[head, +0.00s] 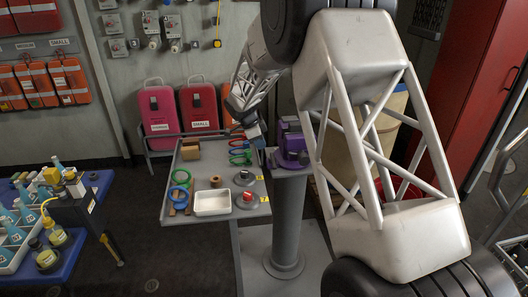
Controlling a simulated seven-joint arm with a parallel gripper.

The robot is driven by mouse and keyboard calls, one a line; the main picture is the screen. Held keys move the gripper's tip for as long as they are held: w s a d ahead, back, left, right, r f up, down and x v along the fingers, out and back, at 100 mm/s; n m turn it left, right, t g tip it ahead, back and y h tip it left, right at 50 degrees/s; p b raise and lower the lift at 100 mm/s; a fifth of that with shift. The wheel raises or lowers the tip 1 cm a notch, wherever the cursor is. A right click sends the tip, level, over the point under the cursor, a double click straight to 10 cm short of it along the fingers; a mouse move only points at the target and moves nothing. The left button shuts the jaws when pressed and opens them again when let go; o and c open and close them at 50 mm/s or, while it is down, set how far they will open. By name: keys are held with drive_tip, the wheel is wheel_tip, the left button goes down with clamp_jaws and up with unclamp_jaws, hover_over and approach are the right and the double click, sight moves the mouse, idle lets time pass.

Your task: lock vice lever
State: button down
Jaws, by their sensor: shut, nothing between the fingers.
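A purple vice (290,150) stands on top of a grey pedestal (287,225), right of the grey work table. Its lever is too small to make out, so I cannot tell its position. My gripper (255,136) is small in the picture, at the far end of my arm, just left of the vice and above the table's right edge. It is shut and empty. I cannot tell whether it touches the vice. My own arm links cover much of the picture's right half.
A blue table (70,245) with bottles stands left. Pink cases (160,110) stand behind; a red cabinet (465,85) is right.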

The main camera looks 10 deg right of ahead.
drive_tip(key=shift+v, duration=0.95)
drive_tip(key=s+d+r+n+y, duration=0.1)
drive_tip(key=s+d+r+n, duration=0.15)
drive_tip(key=s+r, duration=0.45)
drive_tip(key=s+d+r+n+t+y, duration=0.1)
drive_tip(key=s+r+n, duration=0.3)
drive_tip(key=s, duration=0.6)
drive_tip(key=s+d+r+n, duration=0.25)
drive_tip(key=s+r, duration=0.25)
drive_tip(key=s, duration=0.4)
drive_tip(key=s+n+t+y, duration=0.2)
drive_tip(key=s+n, duration=0.7)
drive_tip(key=s, duration=2)
drive_tip(key=shift+d+f+n, duration=0.35)
drive_tip(key=shift+n, duration=0.05)
